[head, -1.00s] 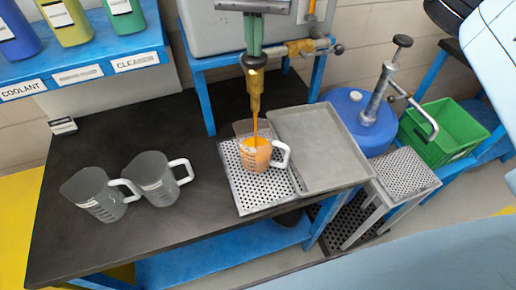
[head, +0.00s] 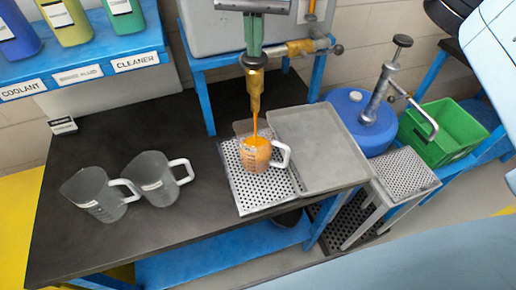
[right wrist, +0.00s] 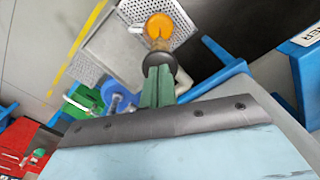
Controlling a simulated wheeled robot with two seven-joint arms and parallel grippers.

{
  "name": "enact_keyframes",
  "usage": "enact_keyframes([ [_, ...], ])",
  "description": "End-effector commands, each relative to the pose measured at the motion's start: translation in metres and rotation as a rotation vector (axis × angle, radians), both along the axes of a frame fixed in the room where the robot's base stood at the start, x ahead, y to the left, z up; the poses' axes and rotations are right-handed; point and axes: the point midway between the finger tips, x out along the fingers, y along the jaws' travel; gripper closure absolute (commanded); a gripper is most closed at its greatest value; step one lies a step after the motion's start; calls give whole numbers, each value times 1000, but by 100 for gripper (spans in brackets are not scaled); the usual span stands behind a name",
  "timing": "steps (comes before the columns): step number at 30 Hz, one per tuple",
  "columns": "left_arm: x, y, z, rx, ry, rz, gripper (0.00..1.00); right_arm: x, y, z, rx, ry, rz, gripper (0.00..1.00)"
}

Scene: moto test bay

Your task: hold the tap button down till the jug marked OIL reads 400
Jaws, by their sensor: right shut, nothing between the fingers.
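My right gripper (head: 253,48) is shut with nothing between its green fingers. The fingertips point down onto the dark round button (head: 253,61) on top of the brass tap (head: 254,90) and appear to touch it. An orange stream runs from the tap into a clear jug (head: 256,155) on the perforated drip plate (head: 248,198). The jug holds orange liquid well up its side, and its handle points right. Its label and exact reading are too small to read. The right wrist view shows the fingers (right wrist: 158,88), the button (right wrist: 167,70) and the orange jug (right wrist: 158,28). My left gripper is not in view.
Two empty jugs (head: 92,195) (head: 152,178) stand at the left on the black bench (head: 190,225). A grey tray (head: 318,145) lies right of the drip plate. A blue drum with a pump (head: 360,120) and a green crate (head: 440,135) stand further right.

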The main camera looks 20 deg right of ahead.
Motion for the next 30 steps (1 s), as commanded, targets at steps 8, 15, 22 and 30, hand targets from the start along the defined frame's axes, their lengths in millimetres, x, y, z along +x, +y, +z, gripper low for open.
enact_keyframes([
  [8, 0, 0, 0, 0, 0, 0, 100, 0, 0, -1, -1, 3, 1, 100],
  [15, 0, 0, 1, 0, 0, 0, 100, 0, 0, 0, -1, 3, 1, 100],
  [22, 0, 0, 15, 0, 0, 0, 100, 0, 0, 20, -1, 2, 1, 100],
  [30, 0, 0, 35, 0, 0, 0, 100, 0, 0, 50, 0, 0, 1, 100],
])
